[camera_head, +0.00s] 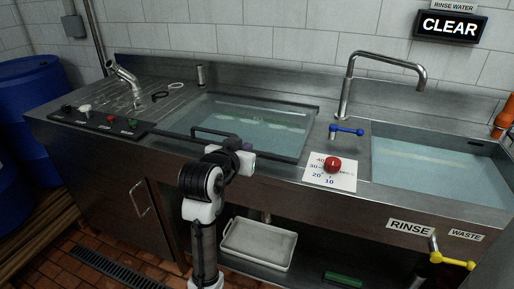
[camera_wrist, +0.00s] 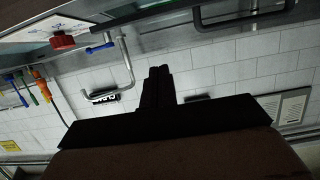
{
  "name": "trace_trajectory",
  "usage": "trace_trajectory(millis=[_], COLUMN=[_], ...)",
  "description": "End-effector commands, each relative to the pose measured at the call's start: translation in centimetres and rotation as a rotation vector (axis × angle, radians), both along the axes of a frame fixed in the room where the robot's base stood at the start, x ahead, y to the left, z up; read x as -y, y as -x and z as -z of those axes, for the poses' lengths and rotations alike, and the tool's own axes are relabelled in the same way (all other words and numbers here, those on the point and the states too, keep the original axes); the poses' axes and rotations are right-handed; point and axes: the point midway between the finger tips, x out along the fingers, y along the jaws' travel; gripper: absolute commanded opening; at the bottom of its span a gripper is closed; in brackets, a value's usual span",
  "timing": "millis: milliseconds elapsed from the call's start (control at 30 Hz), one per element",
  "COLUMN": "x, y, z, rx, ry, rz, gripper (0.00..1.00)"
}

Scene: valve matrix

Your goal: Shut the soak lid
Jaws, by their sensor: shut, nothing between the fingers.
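The soak lid (camera_head: 308,133) is a clear panel with a dark frame over the left basin of the steel sink. It appears to lie flat or nearly so; I cannot tell if it is fully seated. Its dark bar handle (camera_head: 205,130) is near the front left, partly hidden by my arm. A dark bar handle (camera_wrist: 240,20) also shows at the top of the wrist view. My gripper (camera_wrist: 158,85) is shut and empty. In the head view my gripper (camera_head: 243,160) is at the sink's front edge, close to the lid's front; contact is unclear.
A red knob (camera_head: 333,164) on a dial plate and a blue-handled valve (camera_head: 346,130) stand right of the lid. A tall tap (camera_head: 347,80) rises behind. The right basin (camera_head: 430,165) is open and filled. A control strip (camera_head: 100,122) lies left.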

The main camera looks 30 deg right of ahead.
Motion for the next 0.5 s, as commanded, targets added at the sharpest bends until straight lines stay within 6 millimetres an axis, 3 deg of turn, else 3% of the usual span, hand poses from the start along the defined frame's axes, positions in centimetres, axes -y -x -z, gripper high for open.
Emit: trace_trajectory(millis=[400, 500], x=[6.4, 6.9], y=[-4.9, -5.4], z=[2.3, 3.7], rx=[-0.002, -0.003], ry=[-0.001, 0.0], rz=[0.003, 0.0], gripper=[0.0, 0.0])
